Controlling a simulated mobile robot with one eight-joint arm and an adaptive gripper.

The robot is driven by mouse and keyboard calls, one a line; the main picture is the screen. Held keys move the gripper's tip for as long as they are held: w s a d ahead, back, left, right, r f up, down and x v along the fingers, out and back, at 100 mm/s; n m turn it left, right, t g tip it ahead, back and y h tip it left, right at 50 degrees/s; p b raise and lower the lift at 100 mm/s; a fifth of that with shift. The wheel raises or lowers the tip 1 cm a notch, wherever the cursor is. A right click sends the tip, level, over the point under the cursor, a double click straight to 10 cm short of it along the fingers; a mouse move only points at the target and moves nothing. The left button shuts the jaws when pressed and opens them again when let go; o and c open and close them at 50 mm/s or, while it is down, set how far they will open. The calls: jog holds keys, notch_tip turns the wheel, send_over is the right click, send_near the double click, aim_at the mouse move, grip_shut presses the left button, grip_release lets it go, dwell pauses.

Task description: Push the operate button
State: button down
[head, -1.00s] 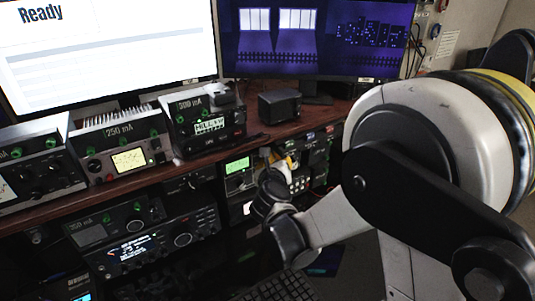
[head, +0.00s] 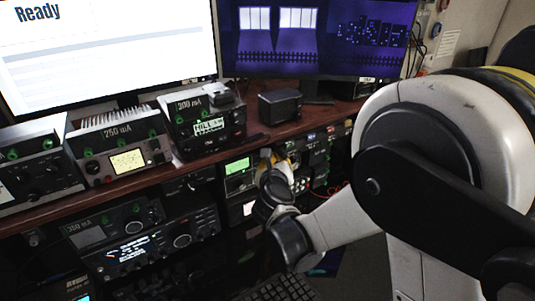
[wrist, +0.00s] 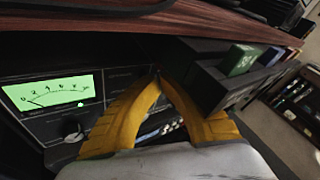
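My gripper (wrist: 156,78) has yellow fingers whose tips meet, with nothing seen between them. In the head view it (head: 267,156) is at the lower shelf, just right of a unit with a green-lit meter (head: 238,167). In the wrist view that meter (wrist: 48,93) is left of the fingers, with a black knob (wrist: 73,130) below it. The fingertips are in front of the dark panel right of the meter; contact cannot be told. Small pale buttons (wrist: 167,128) show between the fingers. I cannot make out which is the operate button; the fingers hide part of the panel.
The wooden desk edge (wrist: 190,18) runs above the fingers. A dark unit with green (wrist: 239,60) and blue (wrist: 270,57) blocks juts out at right. Several radios, including one marked 300 mA (head: 205,125), stand on the desk. A keyboard (head: 278,290) lies below.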

jog(key=shift+s+r, duration=0.1)
jog(key=shift+s, duration=0.05)
jog(key=s+d, duration=0.2)
jog(key=s, duration=0.2)
jog(key=shift+s+d+b, duration=0.2)
jog(key=shift+d+b, duration=0.2)
dwell(0.3)
